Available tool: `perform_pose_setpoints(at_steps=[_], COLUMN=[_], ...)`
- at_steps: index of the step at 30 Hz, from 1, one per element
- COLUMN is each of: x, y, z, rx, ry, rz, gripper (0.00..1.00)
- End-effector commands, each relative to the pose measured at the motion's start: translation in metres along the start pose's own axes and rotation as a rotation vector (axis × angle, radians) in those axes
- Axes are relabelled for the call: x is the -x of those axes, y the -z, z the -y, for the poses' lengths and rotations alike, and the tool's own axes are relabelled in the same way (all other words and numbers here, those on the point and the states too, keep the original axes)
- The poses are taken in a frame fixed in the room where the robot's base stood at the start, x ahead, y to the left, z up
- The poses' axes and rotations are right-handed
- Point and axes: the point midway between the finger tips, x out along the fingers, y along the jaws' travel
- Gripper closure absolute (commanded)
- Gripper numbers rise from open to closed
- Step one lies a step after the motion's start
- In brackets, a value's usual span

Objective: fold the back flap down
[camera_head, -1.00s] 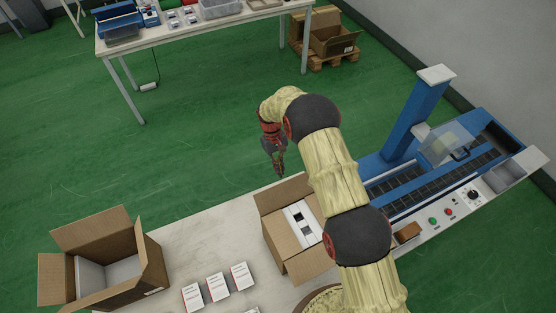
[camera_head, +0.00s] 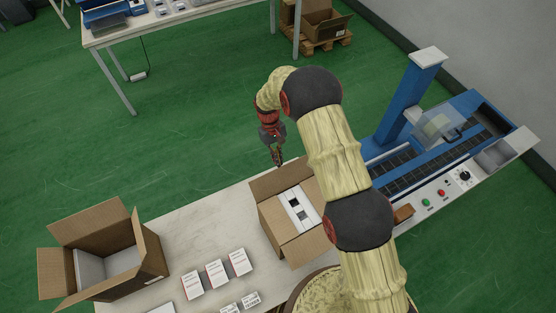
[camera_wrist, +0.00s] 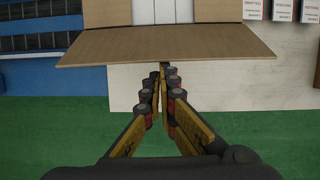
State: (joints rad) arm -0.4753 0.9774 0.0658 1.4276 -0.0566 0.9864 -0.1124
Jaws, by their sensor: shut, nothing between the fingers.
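The open cardboard box (camera_head: 271,228) stands on the table, with white packs (camera_head: 298,208) inside. Its back flap (camera_head: 281,181) stands open along the far edge. In the wrist view the back flap (camera_wrist: 165,44) is a wide brown panel spreading out from the box toward the camera. My gripper (camera_head: 279,163) points down just behind that flap, on the side away from the box, shut and empty. In the wrist view the fingertips (camera_wrist: 160,68) are close to the flap's outer edge; I cannot tell whether they touch it. My arm hides the box's right side.
Another open carton (camera_head: 152,259) stands at the table's left. Several small white boxes (camera_head: 215,272) lie between. A blue conveyor machine (camera_head: 412,112) adjoins on the right. Green floor (camera_head: 200,150) is clear behind the table (camera_head: 190,232).

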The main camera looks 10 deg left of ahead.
Motion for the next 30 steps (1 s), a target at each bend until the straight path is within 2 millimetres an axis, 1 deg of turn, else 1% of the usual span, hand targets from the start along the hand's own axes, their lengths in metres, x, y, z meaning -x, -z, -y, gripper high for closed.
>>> perform_pose_setpoints(at_steps=[17,23,30], x=[0.005,0.009,0.012], y=[-0.011,-0.019,-0.035], z=[0.0,0.0,0.0], rx=[-0.001,0.0,-0.001], ry=[0.001,0.0,0.0], rz=[-0.088,-0.168,-0.321], gripper=[1.0,1.0,1.0])
